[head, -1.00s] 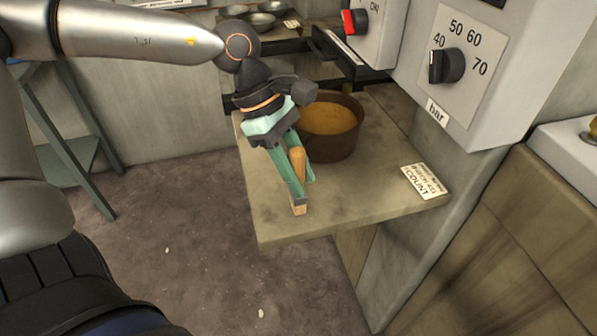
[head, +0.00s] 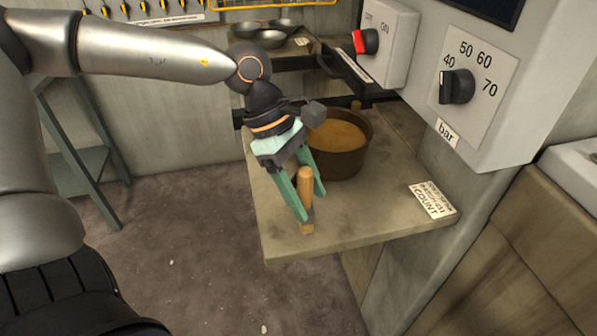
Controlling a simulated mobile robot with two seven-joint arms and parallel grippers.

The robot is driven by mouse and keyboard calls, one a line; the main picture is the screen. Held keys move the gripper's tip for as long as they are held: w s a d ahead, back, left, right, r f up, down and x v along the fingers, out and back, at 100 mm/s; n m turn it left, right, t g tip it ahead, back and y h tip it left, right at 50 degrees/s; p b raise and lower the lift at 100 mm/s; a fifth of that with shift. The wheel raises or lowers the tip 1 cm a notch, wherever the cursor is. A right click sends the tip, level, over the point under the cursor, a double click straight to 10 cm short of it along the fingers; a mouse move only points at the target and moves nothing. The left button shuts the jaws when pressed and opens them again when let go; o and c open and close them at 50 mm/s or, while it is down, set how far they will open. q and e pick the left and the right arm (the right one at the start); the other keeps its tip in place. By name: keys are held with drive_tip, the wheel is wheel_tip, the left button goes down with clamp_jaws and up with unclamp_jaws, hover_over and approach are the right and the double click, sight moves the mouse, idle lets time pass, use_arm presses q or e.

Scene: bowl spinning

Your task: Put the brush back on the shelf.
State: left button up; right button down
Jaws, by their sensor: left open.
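The brush (head: 305,178), with a light wooden handle, appears to stand roughly upright on the grey shelf (head: 380,228), near its front left edge. Its lower end shows just below my left fingertips; the middle is partly hidden by a finger. My left gripper (head: 313,204) points down at the brush with its two green fingers spread, one on each side of the handle. I cannot tell whether either finger touches it. My right gripper is not in view.
A brown pot (head: 345,147) with orange-yellow contents stands behind the brush. A white label card (head: 433,199) lies at the shelf's right. A grey control box with a dial (head: 457,87) overhangs the right side. Small bowls (head: 271,38) sit on a rear ledge.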

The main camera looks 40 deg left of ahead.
use_arm(q)
drive_tip(key=v, duration=1.2)
drive_tip(key=shift+p, duration=0.4)
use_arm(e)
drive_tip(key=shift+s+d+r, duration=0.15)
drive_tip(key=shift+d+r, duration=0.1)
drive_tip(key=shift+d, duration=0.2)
